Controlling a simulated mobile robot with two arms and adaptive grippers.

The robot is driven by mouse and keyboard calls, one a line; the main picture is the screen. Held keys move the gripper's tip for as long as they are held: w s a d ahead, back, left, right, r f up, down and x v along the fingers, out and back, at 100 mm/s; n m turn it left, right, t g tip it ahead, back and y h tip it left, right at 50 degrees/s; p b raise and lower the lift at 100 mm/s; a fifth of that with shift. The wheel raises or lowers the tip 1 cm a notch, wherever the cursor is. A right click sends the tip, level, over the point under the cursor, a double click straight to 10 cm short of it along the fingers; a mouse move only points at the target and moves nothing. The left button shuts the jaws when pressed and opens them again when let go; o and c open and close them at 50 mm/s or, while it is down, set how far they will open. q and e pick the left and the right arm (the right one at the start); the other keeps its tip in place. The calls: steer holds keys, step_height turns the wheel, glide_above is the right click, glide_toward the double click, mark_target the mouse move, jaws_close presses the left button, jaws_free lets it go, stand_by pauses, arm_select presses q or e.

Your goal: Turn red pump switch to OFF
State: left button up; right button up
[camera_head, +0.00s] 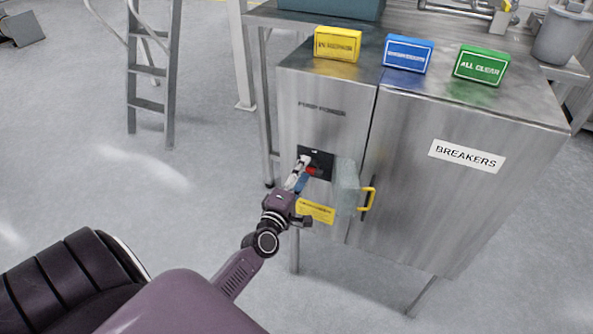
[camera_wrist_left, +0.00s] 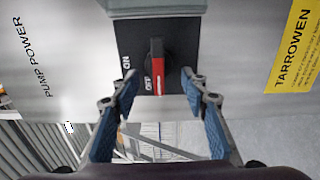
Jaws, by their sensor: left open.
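The red pump switch (camera_head: 312,171) sits on a black plate (camera_head: 326,162) on the left face of a steel cabinet marked PUMP POWER. In the left wrist view the red handle (camera_wrist_left: 157,66) stands lengthwise on its black plate (camera_wrist_left: 127,40), with ON and OFF printed to its left. Its end points toward the gripper, near the OFF print. My left gripper (camera_head: 301,173) is open at the switch. In the left wrist view its blue-padded fingers (camera_wrist_left: 158,81) are on either side of the handle's end, with gaps showing. My right gripper is not in view.
A grey-green cover (camera_head: 346,187) sticks out right beside the plate, near a yellow door handle (camera_head: 368,199). A yellow label (camera_head: 316,211) is below the plate. Yellow, blue and green sign boxes (camera_head: 338,43) stand on the cabinet. A ladder (camera_head: 150,70) stands at left; floor between is clear.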

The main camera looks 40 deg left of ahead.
arm_select(q)
steer(key=v, duration=1.1)
steer(key=shift+s, duration=0.3)
steer(key=shift+d+f, duration=0.1)
steer(key=shift+d, duration=0.05)
